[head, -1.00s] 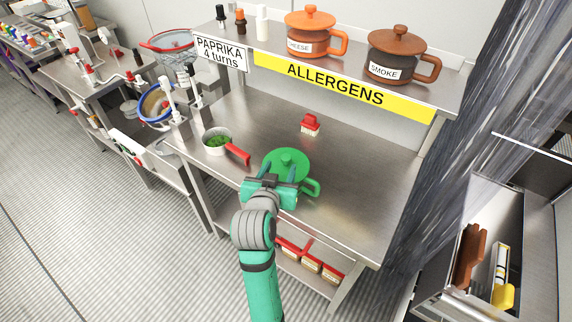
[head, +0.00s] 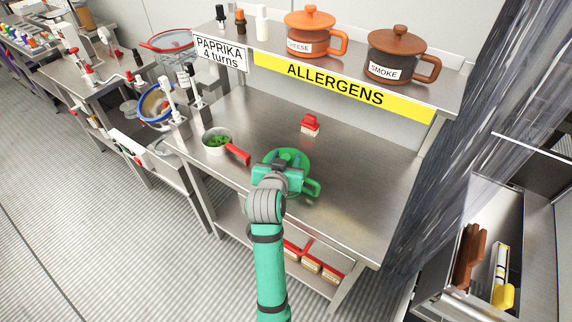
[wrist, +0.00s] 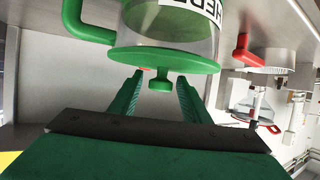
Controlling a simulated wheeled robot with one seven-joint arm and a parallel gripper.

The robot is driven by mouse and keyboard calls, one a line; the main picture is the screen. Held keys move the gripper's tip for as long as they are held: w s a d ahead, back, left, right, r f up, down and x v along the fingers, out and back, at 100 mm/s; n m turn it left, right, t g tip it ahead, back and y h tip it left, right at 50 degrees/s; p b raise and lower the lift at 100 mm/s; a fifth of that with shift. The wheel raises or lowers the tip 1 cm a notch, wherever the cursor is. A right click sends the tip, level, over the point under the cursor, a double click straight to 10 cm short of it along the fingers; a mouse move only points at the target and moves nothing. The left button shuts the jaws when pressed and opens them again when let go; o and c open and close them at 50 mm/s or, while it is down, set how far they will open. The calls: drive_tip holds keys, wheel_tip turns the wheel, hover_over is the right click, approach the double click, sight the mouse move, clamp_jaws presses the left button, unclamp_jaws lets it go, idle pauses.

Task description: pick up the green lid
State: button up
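The green lid (head: 291,154) sits on a clear drum with a green side handle (head: 313,188), on the steel table. In the wrist view the picture is turned over: the lid (wrist: 150,58) is a wide disc with a small round knob (wrist: 160,82). The drum (wrist: 172,20) bears a partly cut-off label. My gripper (head: 284,165) is over the lid and hides part of it in the head view. In the wrist view its two fingers (wrist: 160,86) are open, one on each side of the knob, with gaps between.
A pan of green herbs (head: 217,141) with a red handle (head: 238,154) stands left of the drum. A small red-topped item (head: 310,124) stands behind it. The shelf above holds an orange-lidded pot (head: 310,34) and a brown one (head: 397,56). The table's right side is clear.

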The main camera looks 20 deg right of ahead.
drive_tip(key=c, duration=0.8)
drive_tip(key=shift+c, duration=0.2)
drive_tip(key=shift+r, duration=0.15)
